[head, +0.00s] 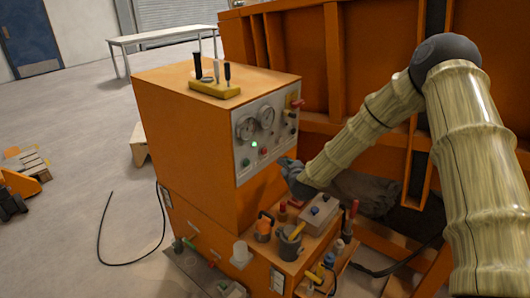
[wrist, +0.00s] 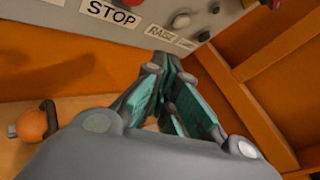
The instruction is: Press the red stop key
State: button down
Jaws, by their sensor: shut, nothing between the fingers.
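The grey control panel (head: 240,168) is on the front of an orange cabinet. A small red key (head: 264,151) sits low on it, right of a lit green one (head: 254,144). In the wrist view a "STOP" label (wrist: 110,12) shows at the top, with a sliver of the red stop key (wrist: 132,2) above it, mostly cut off. My gripper (head: 287,167) is close to the panel, right of and below the red key. In the wrist view its fingers (wrist: 166,64) are shut and empty, pointing below and right of the STOP label. I see no contact with the key.
A "RAISE" label (wrist: 160,32) and knobs (wrist: 182,20) lie right of STOP. Below the panel, a shelf holds an orange jug (head: 264,228), a dark pot (head: 289,245) and a grey box (head: 318,213). A yellow tool block (head: 214,88) stands on the cabinet. Orange beams stand to the right.

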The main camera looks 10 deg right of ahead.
aim_at(264, 151)
jog(key=w+a, duration=0.4)
jog(key=w, duration=0.1)
jog(key=shift+w+b, duration=0.15)
jog(key=shift+b, duration=0.3)
jog(key=shift+w+a+f, duration=0.1)
jog(key=shift+a, duration=0.1)
dwell(1.2)
jog(key=shift+w+a+b, duration=0.2)
jog(key=shift+b, duration=0.3)
jog(key=shift+w+a+b, duration=0.25)
jog(key=shift+w+b, duration=0.05)
jog(key=shift+w, duration=0.1)
dwell(0.8)
dwell(0.4)
jog(key=shift+s+d+b, duration=0.35)
jog(key=shift+s+d, duration=0.15)
jog(key=shift+s, duration=0.25)
